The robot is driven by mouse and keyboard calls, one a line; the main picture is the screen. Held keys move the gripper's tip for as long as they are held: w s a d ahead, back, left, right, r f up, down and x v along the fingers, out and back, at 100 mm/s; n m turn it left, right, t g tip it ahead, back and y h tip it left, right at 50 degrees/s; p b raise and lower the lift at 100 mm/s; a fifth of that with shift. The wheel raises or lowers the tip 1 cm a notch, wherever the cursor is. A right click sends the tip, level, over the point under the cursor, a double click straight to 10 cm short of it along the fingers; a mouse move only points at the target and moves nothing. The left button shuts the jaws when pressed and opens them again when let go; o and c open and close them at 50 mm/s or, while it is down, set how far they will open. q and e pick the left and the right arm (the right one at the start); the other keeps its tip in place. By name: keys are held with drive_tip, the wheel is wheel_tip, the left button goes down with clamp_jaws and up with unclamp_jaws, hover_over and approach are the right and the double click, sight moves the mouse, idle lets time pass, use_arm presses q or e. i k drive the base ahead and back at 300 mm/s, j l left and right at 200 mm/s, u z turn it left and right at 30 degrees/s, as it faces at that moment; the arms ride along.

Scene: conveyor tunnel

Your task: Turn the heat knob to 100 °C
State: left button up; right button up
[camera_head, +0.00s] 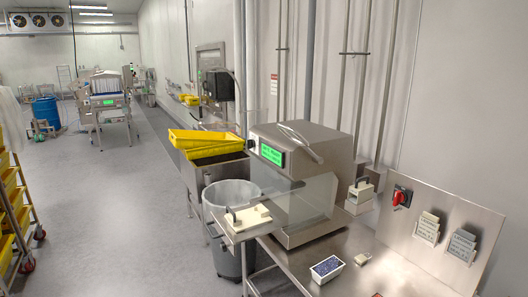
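A steel machine (305,180) with a sloped top stands on a steel table right of the middle. Its front has a lit green display (272,155), whose text is too small to read. A small dark round knob (251,144) sits just left of the display; its marks and setting cannot be read. A red rotary switch (402,196) is on the upright steel panel at the right; its setting cannot be read either. I cannot tell from labels which one is the heat knob. Neither of my grippers is in view.
A grey bin (230,195) stands before the machine, under a pale block with a handle (247,218). Yellow trays (205,142) lie behind it. A white tub of blue items (327,268) is on the steel table (300,285). A yellow-crate rack (12,210) is left; floor between is clear.

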sight(251, 144)
drive_tip(key=i+j+z, duration=0.5)
drive_tip(key=i+j, duration=1)
